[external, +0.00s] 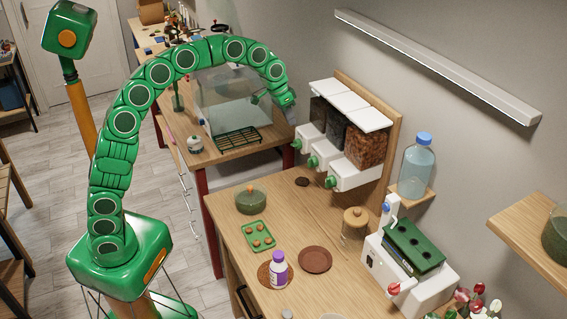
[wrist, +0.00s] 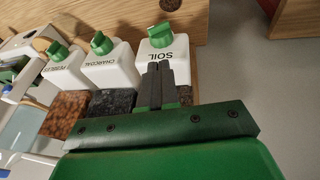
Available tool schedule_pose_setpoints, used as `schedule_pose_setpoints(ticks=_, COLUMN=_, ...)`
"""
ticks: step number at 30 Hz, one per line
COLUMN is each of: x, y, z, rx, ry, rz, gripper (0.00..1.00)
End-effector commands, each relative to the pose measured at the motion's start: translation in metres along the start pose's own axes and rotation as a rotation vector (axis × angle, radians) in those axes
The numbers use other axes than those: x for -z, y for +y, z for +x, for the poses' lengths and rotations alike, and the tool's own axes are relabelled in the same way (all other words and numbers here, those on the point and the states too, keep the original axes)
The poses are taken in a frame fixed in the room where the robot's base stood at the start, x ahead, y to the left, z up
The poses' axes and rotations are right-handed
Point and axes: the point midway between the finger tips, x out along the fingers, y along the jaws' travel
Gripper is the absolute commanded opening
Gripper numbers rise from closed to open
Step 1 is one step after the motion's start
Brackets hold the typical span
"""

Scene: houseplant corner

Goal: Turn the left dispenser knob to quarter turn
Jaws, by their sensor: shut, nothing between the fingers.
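The left dispenser, labelled SOIL, has a green knob (external: 297,144) on its white front block. In the wrist view that knob (wrist: 160,34) sits at the upper right, above the upside-down SOIL label, with its grip ridge slanted. My gripper (wrist: 159,70) is shut and empty. Its dark fingers overlap the lower part of the SOIL block in that view, below the knob and apart from it in the picture. In the external view my gripper (external: 291,116) hangs just above the left knob. I cannot tell whether it touches the dispenser.
The middle CHARCOAL knob (external: 312,161) and the right knob (external: 330,182) stand close beside it. A glass tank (external: 225,105) is to the left. A water bottle (external: 417,168) stands on a small shelf to the right. The wooden counter below holds several pots and saucers.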

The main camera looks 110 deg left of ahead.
Motion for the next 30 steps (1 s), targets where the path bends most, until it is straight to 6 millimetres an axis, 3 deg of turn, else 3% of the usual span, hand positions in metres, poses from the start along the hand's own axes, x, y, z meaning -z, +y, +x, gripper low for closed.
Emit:
schedule_pose_setpoints(ticks=4, x=-0.002, y=0.0, z=0.026, rx=-0.001, ry=-0.006, rz=0.0, gripper=0.0)
schedule_pose_setpoints(ticks=12, x=-0.009, y=0.01, z=0.055, rx=-0.001, ry=-0.003, rz=0.001, gripper=0.0)
schedule_pose_setpoints(ticks=30, x=-0.011, y=0.013, z=0.064, rx=0.005, ry=-0.001, rz=0.003, gripper=0.0)
